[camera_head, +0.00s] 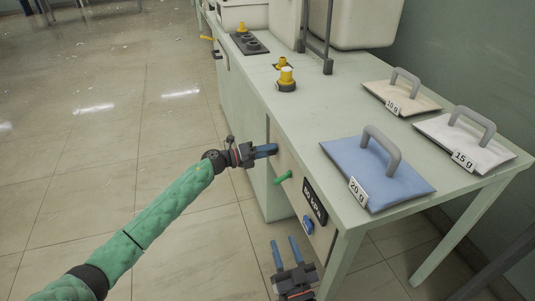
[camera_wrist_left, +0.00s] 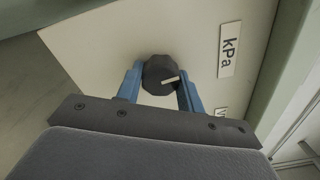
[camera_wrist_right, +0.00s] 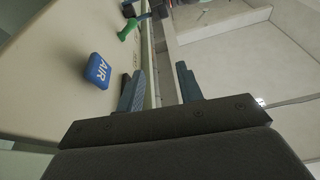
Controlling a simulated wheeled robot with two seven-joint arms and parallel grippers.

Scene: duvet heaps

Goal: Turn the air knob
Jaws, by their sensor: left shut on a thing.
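The dark round knob (camera_wrist_left: 160,75) with a pale pointer mark shows on the panel in the left wrist view, beside a kPa label (camera_wrist_left: 230,49). My left gripper (camera_wrist_left: 160,88) is shut on this knob, one blue finger on each side. In the head view my left gripper (camera_head: 266,151) reaches the front panel of the bench, where the fingers hide the knob. My right gripper (camera_head: 286,246) is open and empty, low in front of the bench.
The bench top (camera_head: 320,120) carries a blue 20 g pad (camera_head: 350,165), a 10 g pad (camera_head: 385,97), a 15 g pad (camera_head: 463,145) and yellow-topped fittings (camera_head: 286,78). A green handle (camera_head: 283,178) and a dark kPa display (camera_head: 314,202) are on the panel.

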